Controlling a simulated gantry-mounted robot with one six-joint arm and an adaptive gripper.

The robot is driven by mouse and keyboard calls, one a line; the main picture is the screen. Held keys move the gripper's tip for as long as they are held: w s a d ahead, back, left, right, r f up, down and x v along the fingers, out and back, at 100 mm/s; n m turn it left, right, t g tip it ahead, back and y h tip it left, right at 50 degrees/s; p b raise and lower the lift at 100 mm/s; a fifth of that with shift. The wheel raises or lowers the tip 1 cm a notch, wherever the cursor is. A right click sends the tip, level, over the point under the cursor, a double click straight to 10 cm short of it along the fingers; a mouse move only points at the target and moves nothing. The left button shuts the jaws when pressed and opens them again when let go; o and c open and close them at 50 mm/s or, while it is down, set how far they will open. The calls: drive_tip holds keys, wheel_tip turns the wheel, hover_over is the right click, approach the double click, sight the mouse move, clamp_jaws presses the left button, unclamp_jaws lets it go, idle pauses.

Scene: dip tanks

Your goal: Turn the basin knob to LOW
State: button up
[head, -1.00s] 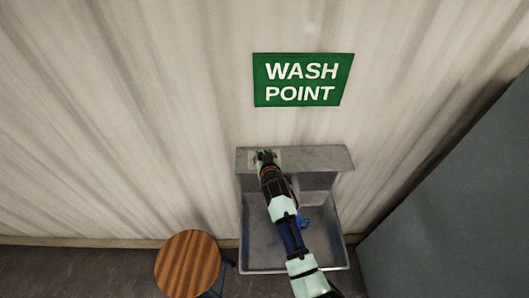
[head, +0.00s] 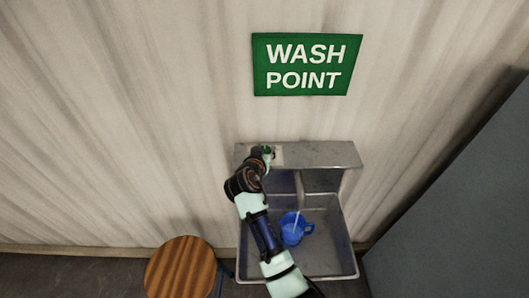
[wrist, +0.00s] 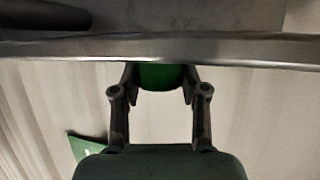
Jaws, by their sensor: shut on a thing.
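The basin knob (wrist: 160,77) is green and sits between the fingers of my gripper (wrist: 160,90) in the wrist view. My gripper is shut on it. In the head view my gripper (head: 266,154) is at the left end of the grey ledge of the wash basin (head: 325,155), and only a bit of green shows there. The knob's markings, including any LOW mark, cannot be read. A thin pale stream of water (head: 297,219) falls below the ledge at a blue mug (head: 291,232) in the basin.
A green WASH POINT sign (head: 306,65) hangs on the corrugated wall above the basin. A round wooden stool (head: 181,268) stands to the left of it. A large grey panel (head: 460,210) stands to the right.

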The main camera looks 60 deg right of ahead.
drive_tip(key=shift+f, duration=0.1)
drive_tip(key=o, duration=1.1)
drive_tip(key=shift+o, duration=0.2)
drive_tip(key=shift+a, duration=0.1)
drive_tip(key=v, duration=1.2)
